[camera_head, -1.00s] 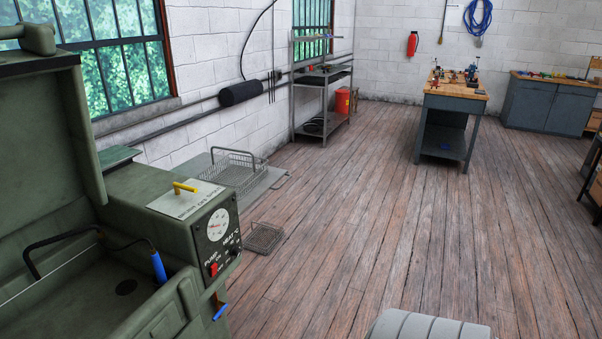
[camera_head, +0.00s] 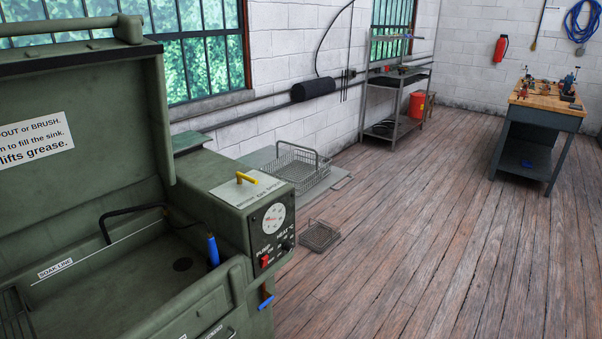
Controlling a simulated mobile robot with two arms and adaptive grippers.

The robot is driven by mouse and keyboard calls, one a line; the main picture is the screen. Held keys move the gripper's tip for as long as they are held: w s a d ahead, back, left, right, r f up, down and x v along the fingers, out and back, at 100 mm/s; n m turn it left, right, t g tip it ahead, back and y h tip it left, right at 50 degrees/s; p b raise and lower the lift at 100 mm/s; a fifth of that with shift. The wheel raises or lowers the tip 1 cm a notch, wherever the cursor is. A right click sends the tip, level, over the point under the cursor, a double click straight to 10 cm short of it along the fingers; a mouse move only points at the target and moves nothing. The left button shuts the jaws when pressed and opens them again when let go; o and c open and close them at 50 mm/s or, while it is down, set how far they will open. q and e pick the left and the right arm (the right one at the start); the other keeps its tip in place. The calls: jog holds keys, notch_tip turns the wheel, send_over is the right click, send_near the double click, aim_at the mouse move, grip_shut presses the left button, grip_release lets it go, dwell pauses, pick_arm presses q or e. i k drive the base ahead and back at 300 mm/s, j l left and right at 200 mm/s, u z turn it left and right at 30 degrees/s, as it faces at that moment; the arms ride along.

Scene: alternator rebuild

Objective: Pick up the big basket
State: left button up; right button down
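The big wire basket (camera_head: 299,172) stands on a low grey panel beyond the green parts washer, near the white wall. It is rectangular, with a raised wire handle over it, and appears empty. A small wire basket (camera_head: 319,236) sits on the wooden floor nearer to me, to the right of the washer. Neither of my grippers shows in the head view.
The green parts washer (camera_head: 235,215), lid up, fills the left side and stands close to the big basket. A metal shelf (camera_head: 396,105) with a red bucket (camera_head: 417,105) is at the back. A workbench (camera_head: 540,130) stands right. The middle floor is clear.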

aim_at(326, 168)
jog(key=u, duration=0.35)
jog(key=i+l+u, duration=0.3)
jog(key=u, duration=0.2)
jog(key=i+l+u, duration=0.2)
jog(key=l+u, duration=0.25)
